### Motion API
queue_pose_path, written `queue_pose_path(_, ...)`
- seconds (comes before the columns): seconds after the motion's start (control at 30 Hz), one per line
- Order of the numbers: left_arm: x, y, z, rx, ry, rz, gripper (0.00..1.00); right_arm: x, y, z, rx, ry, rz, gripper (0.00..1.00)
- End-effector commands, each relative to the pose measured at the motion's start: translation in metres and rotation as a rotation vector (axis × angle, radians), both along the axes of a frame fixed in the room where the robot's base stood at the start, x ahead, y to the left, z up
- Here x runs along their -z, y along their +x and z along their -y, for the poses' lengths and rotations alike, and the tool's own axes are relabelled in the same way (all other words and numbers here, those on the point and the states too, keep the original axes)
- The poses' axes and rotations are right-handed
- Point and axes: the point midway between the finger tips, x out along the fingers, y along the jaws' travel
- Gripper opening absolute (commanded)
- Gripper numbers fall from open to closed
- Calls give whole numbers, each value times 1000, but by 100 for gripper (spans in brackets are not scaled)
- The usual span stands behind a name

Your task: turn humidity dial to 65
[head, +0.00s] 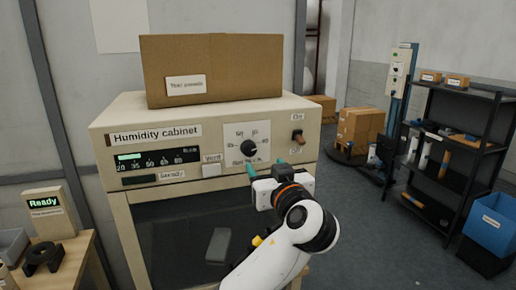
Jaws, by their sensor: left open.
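The humidity cabinet (112,122) stands in front of me. Its humidity dial (248,148) is a round black knob on a white scale plate at the right of the front panel. The scale numbers are too small to read surely. A black display strip (160,160) with a lit green field and a row of numbers is at the left of the panel. My left gripper (266,170) is open and empty, with teal fingertips just below the dial. I cannot tell whether a fingertip touches the panel. My right gripper is not in view.
A cardboard box (212,70) sits on the cabinet. A toggle switch (297,137) is right of the dial and a vent button (211,168) is left of it. A black shelf rack (468,128) and blue bin (492,222) stand at right. A small "Ready" box (48,216) is at left.

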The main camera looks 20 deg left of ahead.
Motion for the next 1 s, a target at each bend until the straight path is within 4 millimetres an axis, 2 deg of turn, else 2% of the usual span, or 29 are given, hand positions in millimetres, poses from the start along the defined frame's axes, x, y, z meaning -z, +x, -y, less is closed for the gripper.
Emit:
queue_pose_path(0.3,-6,51,-36,-4,7,-4,58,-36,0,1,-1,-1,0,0)
queue_pose_path(0.5,-4,78,-54,-1,5,-6,58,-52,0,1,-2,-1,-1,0)
queue_pose_path(0.7,0,90,-61,1,3,-4,58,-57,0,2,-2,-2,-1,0)
queue_pose_path(1.0,1,92,-62,2,2,-5,56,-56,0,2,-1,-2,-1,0)
